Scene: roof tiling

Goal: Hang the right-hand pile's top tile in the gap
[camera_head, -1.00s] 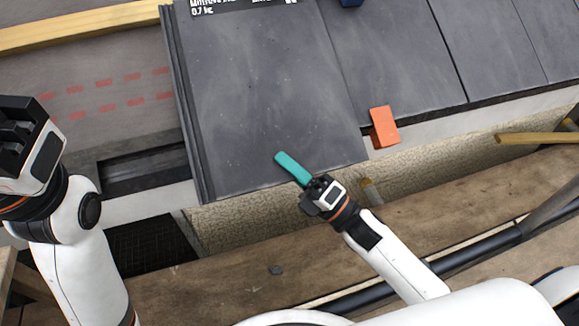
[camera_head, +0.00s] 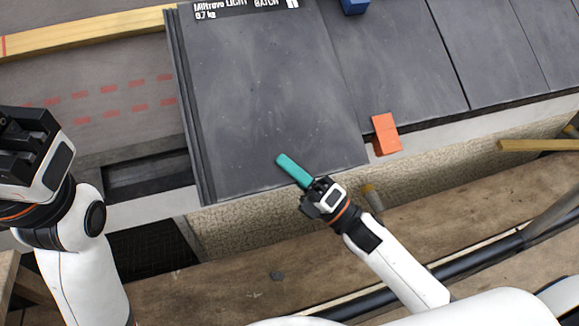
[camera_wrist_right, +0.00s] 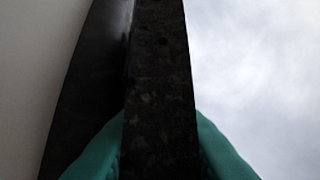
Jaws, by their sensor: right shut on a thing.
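A large dark grey tile (camera_head: 270,110) with a white-lettered label (camera_head: 245,8) fills the middle of the head view. My right gripper (camera_head: 305,182), with teal fingers, is shut on its near edge, right of that edge's middle. In the right wrist view the tile's edge (camera_wrist_right: 160,90) stands between the teal fingers. The tile lies over or just above the roof; whether it touches is unclear. It hides what is beneath it. My left gripper (camera_head: 22,140) is at the far left, away from the tile; its jaws are unclear.
Laid grey tiles (camera_head: 405,60) extend right of the held tile. An orange block (camera_head: 385,133) sits at their near edge and a blue block (camera_head: 355,5) is higher up. Bare underlay (camera_head: 90,105) with red dashes and a yellow batten (camera_head: 90,30) lie left. Scaffold planks (camera_head: 230,275) run in front.

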